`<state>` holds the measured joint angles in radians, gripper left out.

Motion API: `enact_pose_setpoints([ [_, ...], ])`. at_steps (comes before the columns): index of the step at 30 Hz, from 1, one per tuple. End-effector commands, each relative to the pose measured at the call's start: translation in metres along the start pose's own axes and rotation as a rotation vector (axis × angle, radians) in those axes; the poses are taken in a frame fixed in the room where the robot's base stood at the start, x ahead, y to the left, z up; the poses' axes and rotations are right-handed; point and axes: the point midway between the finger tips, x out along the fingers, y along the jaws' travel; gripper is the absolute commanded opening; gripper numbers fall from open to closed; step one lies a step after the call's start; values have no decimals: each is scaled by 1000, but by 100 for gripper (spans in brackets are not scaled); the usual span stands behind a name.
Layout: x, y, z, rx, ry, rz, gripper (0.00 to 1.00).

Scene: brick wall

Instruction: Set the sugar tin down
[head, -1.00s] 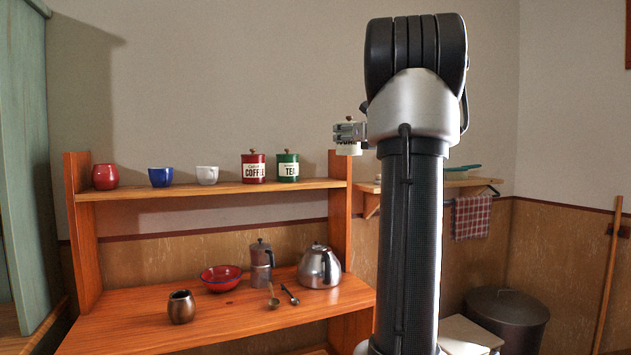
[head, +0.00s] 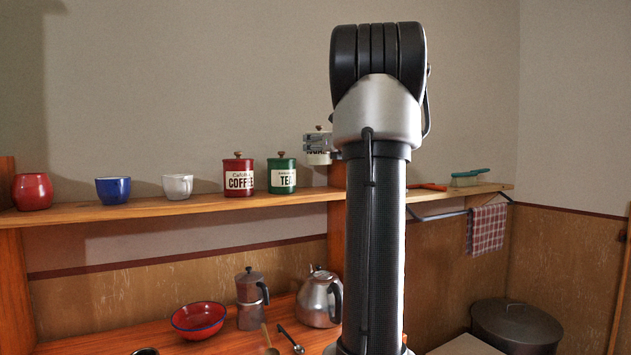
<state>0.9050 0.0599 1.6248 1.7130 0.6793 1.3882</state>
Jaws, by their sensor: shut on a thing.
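The sugar tin (head: 319,157) is cream-white with a dark knob on its lid. The tin's base shows slightly above the shelf line near the upright post. My arm hides the space to its right. I cannot tell whether it touches anything.
On the upper shelf stand a red coffee tin (head: 239,175), a white cup (head: 177,186), a blue cup (head: 113,190) and a red pot (head: 32,191). Below are a kettle (head: 319,299), a moka pot (head: 250,298) and a red bowl (head: 199,320). A side shelf (head: 460,191) holds brushes.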

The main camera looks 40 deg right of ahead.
Motion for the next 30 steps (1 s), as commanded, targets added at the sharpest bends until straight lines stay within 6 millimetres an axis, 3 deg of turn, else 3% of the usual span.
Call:
enact_pose_setpoints([
  [4,-1,-1,-28,3,1,-1,33],
  [15,0,0,-73,3,0,-1,33],
  [28,0,0,-82,0,-2,-1,33],
  [29,0,0,-82,0,0,-1,78],
  [30,0,0,-82,0,0,-1,85],
])
